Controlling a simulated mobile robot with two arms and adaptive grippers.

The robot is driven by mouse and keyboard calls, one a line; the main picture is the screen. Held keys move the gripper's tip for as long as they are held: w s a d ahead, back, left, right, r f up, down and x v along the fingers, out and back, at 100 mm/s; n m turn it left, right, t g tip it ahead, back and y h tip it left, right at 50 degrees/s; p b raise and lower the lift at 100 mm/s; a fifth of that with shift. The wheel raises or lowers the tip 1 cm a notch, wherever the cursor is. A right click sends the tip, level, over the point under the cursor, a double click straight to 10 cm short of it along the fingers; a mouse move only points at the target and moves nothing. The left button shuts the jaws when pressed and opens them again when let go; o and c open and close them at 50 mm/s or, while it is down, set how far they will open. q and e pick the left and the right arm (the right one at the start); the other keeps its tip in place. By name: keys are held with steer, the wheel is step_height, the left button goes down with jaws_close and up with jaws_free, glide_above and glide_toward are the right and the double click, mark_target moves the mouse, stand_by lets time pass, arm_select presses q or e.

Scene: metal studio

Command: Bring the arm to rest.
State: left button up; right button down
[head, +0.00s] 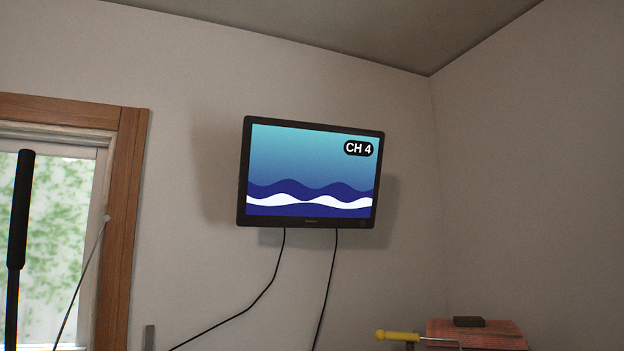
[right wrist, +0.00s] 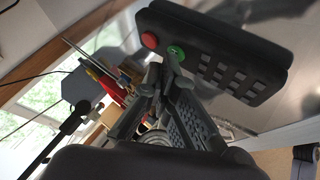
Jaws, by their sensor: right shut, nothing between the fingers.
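My right gripper (right wrist: 165,74) shows in the right wrist view with its fingers together and nothing held between them. Its fingertips are at the green button (right wrist: 176,52) of a dark remote control (right wrist: 208,50). Whether they touch the button I cannot tell. The remote also has a red button (right wrist: 149,40) and rows of grey keys. In the head view the wall screen (head: 311,172) is on, with blue and white waves and the label "CH 4". Neither gripper shows in the head view, and my left gripper is in no view.
Two black cables (head: 330,285) hang from the screen. A wood-framed window (head: 125,220) is at the left, with a black upright rod (head: 20,210) before it. A yellow-handled tool (head: 397,335) lies at the lower right. Red and yellow items (right wrist: 105,82) crowd left of my gripper.

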steer(key=shift+r+p, duration=0.45)
steer(key=shift+r, duration=0.2)
step_height(320, 180, up, 6)
steer(key=p, duration=0.4)
stand_by(2.3)
